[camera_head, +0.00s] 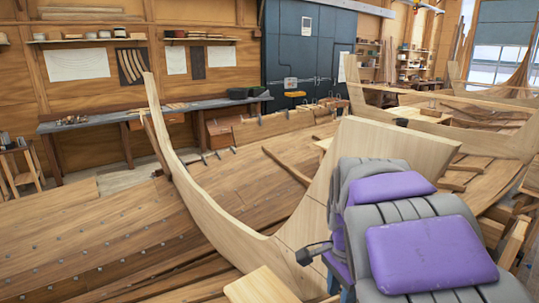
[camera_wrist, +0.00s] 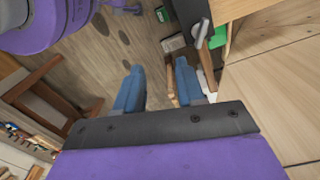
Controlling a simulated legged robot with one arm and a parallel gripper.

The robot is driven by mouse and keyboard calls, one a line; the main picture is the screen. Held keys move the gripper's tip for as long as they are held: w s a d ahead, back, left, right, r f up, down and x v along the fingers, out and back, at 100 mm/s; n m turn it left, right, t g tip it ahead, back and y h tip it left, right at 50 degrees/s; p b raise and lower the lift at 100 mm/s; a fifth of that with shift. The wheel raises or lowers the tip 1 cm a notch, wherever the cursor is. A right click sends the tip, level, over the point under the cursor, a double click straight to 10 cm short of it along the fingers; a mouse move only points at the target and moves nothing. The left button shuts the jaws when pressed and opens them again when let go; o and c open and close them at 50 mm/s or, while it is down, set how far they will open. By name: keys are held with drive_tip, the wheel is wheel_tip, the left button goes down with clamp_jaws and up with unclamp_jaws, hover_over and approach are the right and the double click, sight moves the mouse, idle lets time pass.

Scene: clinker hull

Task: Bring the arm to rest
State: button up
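My arm, in purple and grey segments, is folded in the lower right of the head view. My gripper (camera_wrist: 160,72) shows in the wrist view with two blue fingers spread apart and nothing held between them. It is open and points down toward the brown floor. A wooden piece behind the gap appears apart from the fingers.
The clinker hull's pale curved stem (camera_head: 185,180) and planking (camera_head: 110,235) are close to my arm. A broad pale board (camera_head: 385,150) stands just behind it. A wooden frame (camera_wrist: 45,95) lies left of the gripper in the wrist view. A workbench (camera_head: 130,118) lines the back wall.

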drive_tip(key=s+f+n+b, duration=0.2)
drive_tip(key=s+f+n, duration=0.2)
drive_tip(key=s, duration=0.4)
drive_tip(key=s+a+f+n+g+b, duration=0.1)
drive_tip(key=s+f+n+b, duration=0.2)
drive_tip(key=s, duration=0.6)
drive_tip(key=s+f+n+b, duration=0.2)
drive_tip(key=s+f+n, duration=0.4)
drive_tip(key=s+f, duration=0.2)
drive_tip(key=shift+s+a+n, duration=0.2)
drive_tip(key=shift+s+n, duration=0.1)
drive_tip(key=shift+s, duration=0.4)
